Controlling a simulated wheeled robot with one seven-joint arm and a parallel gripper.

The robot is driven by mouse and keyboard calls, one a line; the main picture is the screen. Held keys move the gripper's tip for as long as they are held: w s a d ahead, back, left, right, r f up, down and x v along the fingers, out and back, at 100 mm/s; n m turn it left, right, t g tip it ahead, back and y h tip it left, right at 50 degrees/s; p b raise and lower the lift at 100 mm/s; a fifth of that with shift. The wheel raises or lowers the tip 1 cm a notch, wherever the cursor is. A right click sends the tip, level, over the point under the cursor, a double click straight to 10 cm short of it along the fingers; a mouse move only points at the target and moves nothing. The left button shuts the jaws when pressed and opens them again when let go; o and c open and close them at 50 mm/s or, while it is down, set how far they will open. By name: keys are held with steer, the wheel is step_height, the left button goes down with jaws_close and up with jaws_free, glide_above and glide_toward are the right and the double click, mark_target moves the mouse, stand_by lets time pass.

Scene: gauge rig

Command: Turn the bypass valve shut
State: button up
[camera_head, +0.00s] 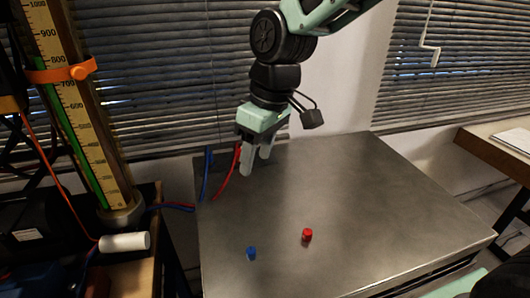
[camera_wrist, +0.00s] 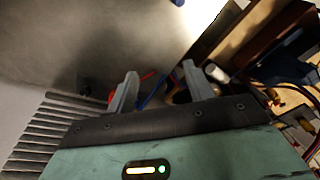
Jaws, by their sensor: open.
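My gripper (camera_head: 256,163) is open and empty, pointing down above the far left part of the metal table (camera_head: 340,200). In the wrist view its two fingers (camera_wrist: 160,85) stand apart with nothing gripped between them. I cannot pick out a bypass valve for certain in either view. A tall gauge (camera_head: 85,125) with a yellow scale and a green column stands at the left, with an orange clamp (camera_head: 62,73) around it. A red hose (camera_head: 228,176) and a blue hose (camera_head: 207,172) hang at the table's left edge, close to my gripper.
A small red cap (camera_head: 307,235) and a small blue cap (camera_head: 251,253) are on the front of the metal table. A wooden desk (camera_head: 500,150) stands at right. Most of the metal tabletop is clear.

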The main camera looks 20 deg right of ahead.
steer(key=w+d+t+y+b, duration=0.1)
steer(key=w+d+b, duration=0.1)
steer(key=w+d, duration=0.7)
steer(key=w+d+t+b, duration=0.1)
steer(key=w+d, duration=0.4)
steer(key=w, duration=0.9)
steer(key=x, duration=1.7)
steer(key=shift+w+d+f, duration=0.1)
steer(key=shift+w+f, duration=0.05)
steer(key=shift+f, duration=0.1)
steer(key=c, duration=1)
